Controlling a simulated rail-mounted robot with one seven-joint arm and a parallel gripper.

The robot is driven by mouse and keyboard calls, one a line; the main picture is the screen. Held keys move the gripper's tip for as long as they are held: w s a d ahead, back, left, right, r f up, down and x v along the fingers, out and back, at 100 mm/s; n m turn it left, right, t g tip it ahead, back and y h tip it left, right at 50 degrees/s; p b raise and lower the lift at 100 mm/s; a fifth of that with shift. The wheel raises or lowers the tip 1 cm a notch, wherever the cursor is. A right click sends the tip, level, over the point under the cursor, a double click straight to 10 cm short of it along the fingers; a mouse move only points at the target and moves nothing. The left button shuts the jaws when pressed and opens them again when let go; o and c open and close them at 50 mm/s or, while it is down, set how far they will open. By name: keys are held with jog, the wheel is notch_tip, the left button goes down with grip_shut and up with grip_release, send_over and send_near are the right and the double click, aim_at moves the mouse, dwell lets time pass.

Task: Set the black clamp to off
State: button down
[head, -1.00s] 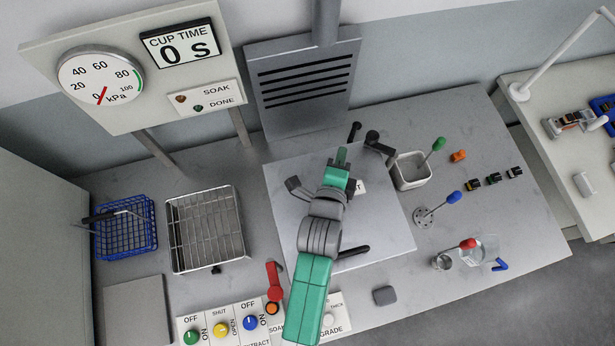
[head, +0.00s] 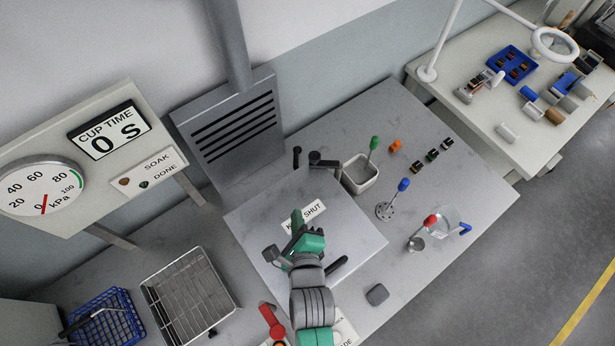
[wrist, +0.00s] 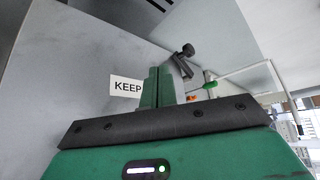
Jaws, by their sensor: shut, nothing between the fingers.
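The black clamp (head: 324,161) stands at the back right edge of the pale plate (head: 350,225) with the KEEP SHUT label (head: 312,209). It also shows in the wrist view (wrist: 183,65), beyond and right of the fingers, apart from them. I cannot tell its on or off setting. My gripper (head: 296,216) is over the plate, nearer the front than the clamp, with its green fingers overlapping the label in the picture. In the wrist view my gripper (wrist: 157,72) has its fingers together with nothing between them.
A black upright lever (head: 297,156) stands left of the clamp. A grey bin (head: 361,181) with a green-handled tool (head: 374,143) is close on its right. A black bar handle (head: 337,268) lies on the plate's front part. A red lever (head: 270,318) is at the front.

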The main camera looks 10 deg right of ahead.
aim_at(315, 163)
jog(key=d+m, duration=0.2)
jog(key=m, duration=0.1)
jog(key=d+m, duration=0.3)
jog(key=m, duration=0.1)
jog(key=d+m+t+p, duration=0.1)
jog(key=d+m, duration=0.2)
jog(key=shift+d+f+m+y, duration=0.1)
jog(key=shift+m+y, duration=0.3)
jog(key=x, duration=0.4)
jog(key=b+x, duration=0.1)
jog(key=x, duration=0.4)
jog(key=r+x, duration=0.1)
jog(key=x, duration=0.3)
jog(key=shift+w+f, duration=0.15)
jog(key=shift+w, duration=0.35)
